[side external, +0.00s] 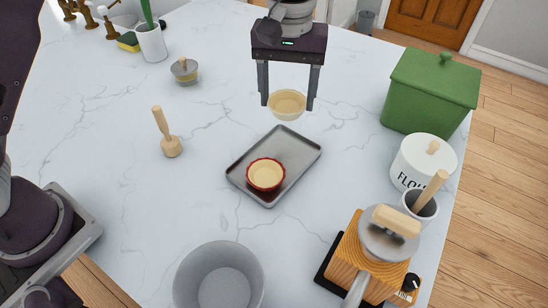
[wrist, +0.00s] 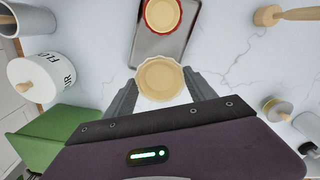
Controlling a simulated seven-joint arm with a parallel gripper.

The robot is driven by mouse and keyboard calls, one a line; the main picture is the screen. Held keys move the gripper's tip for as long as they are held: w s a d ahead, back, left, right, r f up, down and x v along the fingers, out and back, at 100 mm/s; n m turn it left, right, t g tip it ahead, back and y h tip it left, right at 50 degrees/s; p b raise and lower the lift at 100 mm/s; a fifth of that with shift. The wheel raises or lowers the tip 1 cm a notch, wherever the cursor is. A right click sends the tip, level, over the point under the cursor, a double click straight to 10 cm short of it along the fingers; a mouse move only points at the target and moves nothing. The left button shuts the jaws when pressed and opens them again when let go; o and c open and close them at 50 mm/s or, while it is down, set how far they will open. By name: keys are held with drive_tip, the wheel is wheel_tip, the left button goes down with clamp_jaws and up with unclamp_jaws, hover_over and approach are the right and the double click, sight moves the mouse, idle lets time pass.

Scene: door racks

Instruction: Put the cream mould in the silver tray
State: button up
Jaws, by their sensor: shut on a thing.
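The cream mould (side external: 287,105) is a shallow round dish held between the two fingers of my gripper (side external: 288,104), above the counter just behind the tray. In the wrist view the cream mould (wrist: 160,79) sits between the fingertips of my gripper (wrist: 162,90). The silver tray (side external: 296,150) lies flat on the counter in front of my gripper. It also shows at the top of the wrist view (wrist: 154,46). A red dish with a cream inside (side external: 266,175) stands in the tray's near part. The tray's far part is bare.
A green box (side external: 430,92), a white flour jar (side external: 423,162) and a wood-based appliance (side external: 365,255) stand to the right. A wooden pestle (side external: 168,137) and a lidded glass jar (side external: 185,71) stand left. A grey bowl (side external: 220,280) is in front. Counter around the tray is clear.

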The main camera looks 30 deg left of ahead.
drive_tip(key=shift+s+d+f+m, duration=0.25)
drive_tip(key=shift+s+d+f, duration=0.05)
drive_tip(key=shift+f, duration=0.3)
drive_tip(key=shift+s+d+f+m, duration=0.25)
drive_tip(key=shift+f, duration=0.35)
wheel_tip(320, 180, down, 8)
drive_tip(key=shift+w+r, duration=0.1)
drive_tip(key=shift+r, duration=0.1)
drive_tip(key=shift+f, duration=0.15)
drive_tip(key=o, duration=1.5)
drive_tip(key=shift+c, duration=0.2)
wheel_tip(320, 180, up, 12)
drive_tip(key=shift+r, duration=0.2)
